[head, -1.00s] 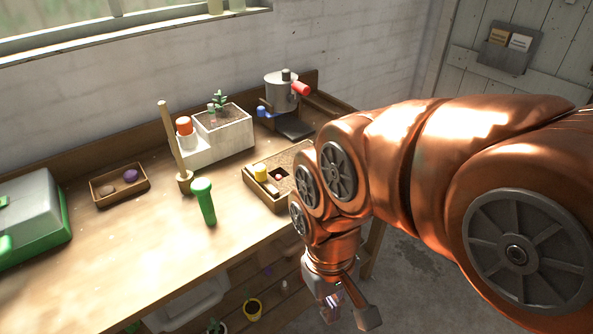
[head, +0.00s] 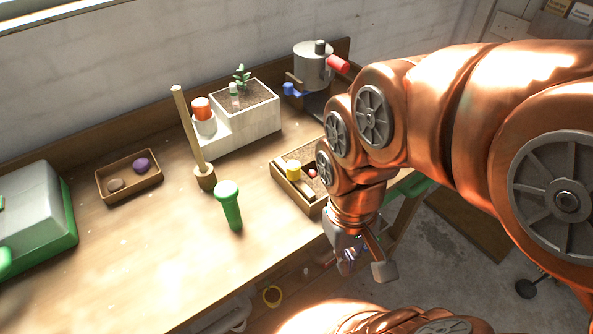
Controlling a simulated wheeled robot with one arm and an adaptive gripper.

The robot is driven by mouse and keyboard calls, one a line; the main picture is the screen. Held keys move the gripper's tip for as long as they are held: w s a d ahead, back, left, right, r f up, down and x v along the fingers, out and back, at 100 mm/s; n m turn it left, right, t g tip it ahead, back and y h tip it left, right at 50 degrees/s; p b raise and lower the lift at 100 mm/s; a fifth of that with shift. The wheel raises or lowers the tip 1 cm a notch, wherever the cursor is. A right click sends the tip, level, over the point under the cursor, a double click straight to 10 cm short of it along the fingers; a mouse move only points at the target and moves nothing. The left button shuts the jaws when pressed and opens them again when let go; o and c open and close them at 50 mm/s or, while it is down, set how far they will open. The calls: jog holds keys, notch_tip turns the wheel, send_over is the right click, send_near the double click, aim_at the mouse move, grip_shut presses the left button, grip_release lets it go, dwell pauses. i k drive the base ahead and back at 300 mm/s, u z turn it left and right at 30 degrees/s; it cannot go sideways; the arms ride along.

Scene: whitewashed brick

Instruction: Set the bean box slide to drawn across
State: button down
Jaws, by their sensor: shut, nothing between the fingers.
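A low wooden box with compartments (head: 302,196), which looks like the bean box, stands near the right front edge of the bench. A yellow cylinder (head: 293,169) and a small red piece show on it. My arm hides its right part, so I cannot make out the slide or how it is set. My gripper (head: 363,262) hangs empty and shut, pointing down, in front of and to the right of the box. It is apart from the box, past the bench's front edge.
A green dibber-like tool (head: 230,206) and an upright wooden stick (head: 190,130) stand left of the box. A pale planter (head: 248,128) and a metal can (head: 313,66) are behind. A small tray (head: 128,188) lies left. The bench front middle is clear.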

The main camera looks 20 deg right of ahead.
aim_at(292, 169)
jog(key=k, duration=0.5)
jog(key=u, duration=1.45)
jog(key=i, duration=0.2)
jog(key=z, duration=0.3)
